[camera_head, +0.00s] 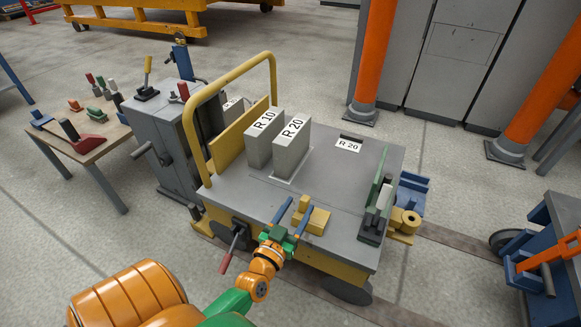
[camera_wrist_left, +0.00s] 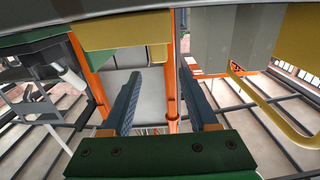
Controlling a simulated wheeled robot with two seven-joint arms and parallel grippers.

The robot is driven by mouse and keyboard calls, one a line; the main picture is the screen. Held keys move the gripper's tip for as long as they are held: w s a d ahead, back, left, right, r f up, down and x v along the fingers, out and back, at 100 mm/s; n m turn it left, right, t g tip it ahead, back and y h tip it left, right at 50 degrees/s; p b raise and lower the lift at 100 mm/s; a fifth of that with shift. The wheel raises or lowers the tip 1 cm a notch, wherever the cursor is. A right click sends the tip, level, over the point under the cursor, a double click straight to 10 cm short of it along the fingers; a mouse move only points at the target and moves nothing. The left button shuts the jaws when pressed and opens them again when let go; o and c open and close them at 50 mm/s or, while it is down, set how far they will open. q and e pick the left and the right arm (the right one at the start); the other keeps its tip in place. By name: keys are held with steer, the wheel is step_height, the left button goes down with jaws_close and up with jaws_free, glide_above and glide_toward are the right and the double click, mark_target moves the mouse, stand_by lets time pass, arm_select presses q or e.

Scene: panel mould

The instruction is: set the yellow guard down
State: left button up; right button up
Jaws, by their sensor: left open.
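The yellow guard (camera_head: 312,219), a small stepped block, sits at the near edge of the grey top of the cart (camera_head: 335,180). My left gripper (camera_head: 293,212) is open with its two blue fingers at the guard's near left side. In the left wrist view the guard (camera_wrist_left: 118,34) shows at the top, beyond the fingers (camera_wrist_left: 163,80), and the space between the fingers looks empty. I cannot tell whether a finger touches the guard. My right gripper is in neither view.
Two grey blocks, one marked R 10 (camera_head: 262,140) and one R 20 (camera_head: 291,148), stand on the cart. A slot with an R 20 label (camera_head: 348,145) lies behind. A green and grey device (camera_head: 376,212) stands at the right edge. A yellow rail (camera_head: 235,75) rises at left.

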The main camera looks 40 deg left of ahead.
arm_select(q)
steer(key=v, duration=0.5)
steer(key=shift+p, duration=0.3)
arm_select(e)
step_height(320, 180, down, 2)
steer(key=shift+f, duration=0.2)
